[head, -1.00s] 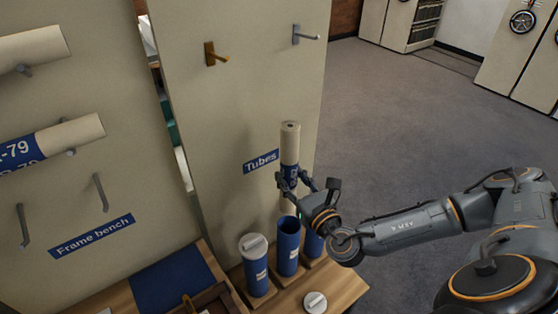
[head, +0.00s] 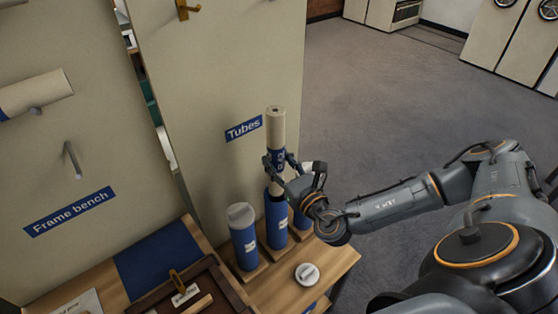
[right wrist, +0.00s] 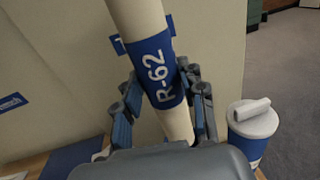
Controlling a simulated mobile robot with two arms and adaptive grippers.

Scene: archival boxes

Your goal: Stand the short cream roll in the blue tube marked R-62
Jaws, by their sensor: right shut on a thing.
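The cream roll (head: 276,125) has a blue band reading R-62 in the right wrist view (right wrist: 160,72). My right gripper (head: 277,160) is shut on the roll at its band and holds it upright in the head view. The roll's lower end is at the mouth of the middle blue tube (head: 277,225); I cannot tell how far inside it is. This tube's white label is too small to read. My left gripper is not in view.
A capped blue tube (head: 243,240) stands to the left, and another blue tube (head: 301,226) to the right, partly hidden by my gripper. A loose white lid (head: 307,273) lies on the wooden bench in front. A panel with a Tubes sign (head: 244,129) rises behind.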

